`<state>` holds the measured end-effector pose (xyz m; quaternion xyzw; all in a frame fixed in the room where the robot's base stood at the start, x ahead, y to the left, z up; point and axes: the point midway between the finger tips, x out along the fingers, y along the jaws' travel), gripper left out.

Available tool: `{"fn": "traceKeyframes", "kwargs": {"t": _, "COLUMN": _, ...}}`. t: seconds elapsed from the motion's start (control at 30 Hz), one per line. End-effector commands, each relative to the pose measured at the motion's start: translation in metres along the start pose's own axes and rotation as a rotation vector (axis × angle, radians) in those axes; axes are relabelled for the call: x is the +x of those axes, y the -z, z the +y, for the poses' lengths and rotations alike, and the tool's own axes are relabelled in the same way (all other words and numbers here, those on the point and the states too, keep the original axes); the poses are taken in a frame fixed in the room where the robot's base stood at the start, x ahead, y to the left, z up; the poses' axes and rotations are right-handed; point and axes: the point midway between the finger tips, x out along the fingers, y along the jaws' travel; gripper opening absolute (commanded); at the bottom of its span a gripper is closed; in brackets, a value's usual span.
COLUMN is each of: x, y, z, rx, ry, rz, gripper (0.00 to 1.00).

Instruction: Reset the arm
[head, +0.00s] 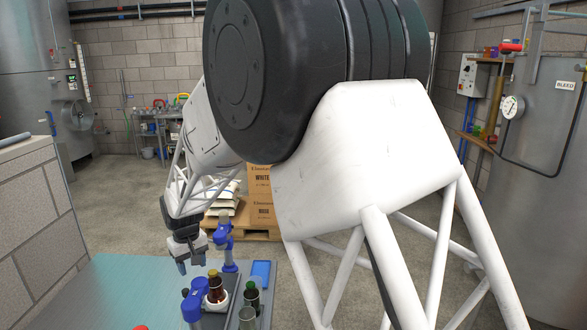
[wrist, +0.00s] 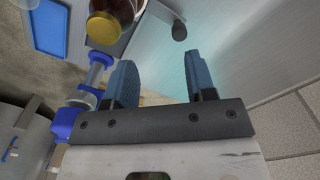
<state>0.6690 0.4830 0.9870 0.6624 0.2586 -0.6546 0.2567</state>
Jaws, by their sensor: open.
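My gripper (head: 192,264) hangs over the far part of the teal worktop (head: 115,285) in the head view, fingers pointing down. In the wrist view its two blue fingers (wrist: 160,78) stand well apart with nothing between them. An amber bottle with a yellow cap (head: 214,288) stands in a white holder to the right of my gripper. It also shows in the wrist view, its yellow cap (wrist: 103,27) beyond the fingertips and clear of them. My large white arm links hide much of the middle and right of the head view.
A blue-and-grey fixture (head: 224,242) stands close right of my gripper; another blue-topped fixture (head: 192,303) is nearer. A green-topped bottle (head: 251,296) and a blue tray (head: 261,270) are at the right. The worktop's left part looks clear. A block wall (head: 35,215) borders the left.

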Motion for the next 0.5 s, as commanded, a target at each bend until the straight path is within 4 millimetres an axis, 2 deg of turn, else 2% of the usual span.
{"fn": "traceKeyframes", "kwargs": {"t": 0.27, "x": -0.048, "y": -0.058, "z": 0.049, "rx": 0.086, "ry": -0.005, "rz": 0.026, "gripper": 0.51}}
{"fn": "traceKeyframes", "kwargs": {"t": 0.5, "x": -0.086, "y": -0.117, "z": 0.087, "rx": 0.164, "ry": -0.011, "rz": 0.048, "gripper": 0.51}}
